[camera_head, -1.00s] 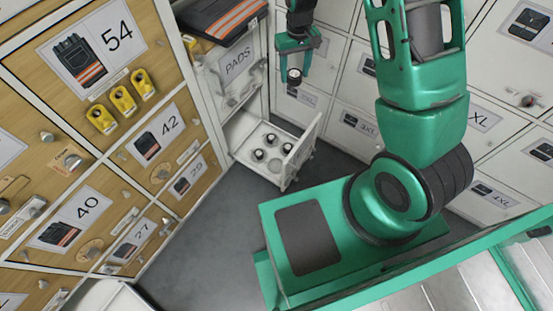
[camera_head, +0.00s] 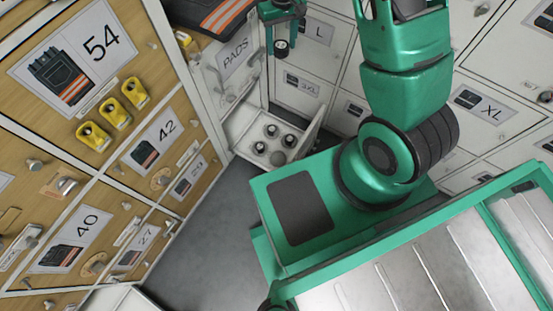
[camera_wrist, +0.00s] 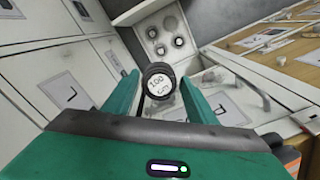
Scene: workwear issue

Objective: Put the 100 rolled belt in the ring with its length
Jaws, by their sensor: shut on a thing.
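My gripper (camera_head: 282,36) is shut on a black rolled belt (camera_head: 281,45) in the upper middle of the head view. In the wrist view, the belt (camera_wrist: 160,81) sits between the tips of my gripper (camera_wrist: 160,92). Its round white label shows upside down and seems to read 100. An open white drawer (camera_head: 238,128) lies below my gripper in the head view, with several small dark rings (camera_head: 271,131) with pale centres. The drawer (camera_wrist: 140,14) also shows beyond the belt in the wrist view. The belt is apart from the rings. Their markings are too small to read.
A white unit marked PADS (camera_head: 236,60) stands left of my gripper. Wooden lockers with numbered labels and yellow items (camera_head: 116,112) fill the left. White lockers (camera_head: 318,42) stand behind. Grey floor (camera_head: 205,240) is clear between the wooden lockers and my base.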

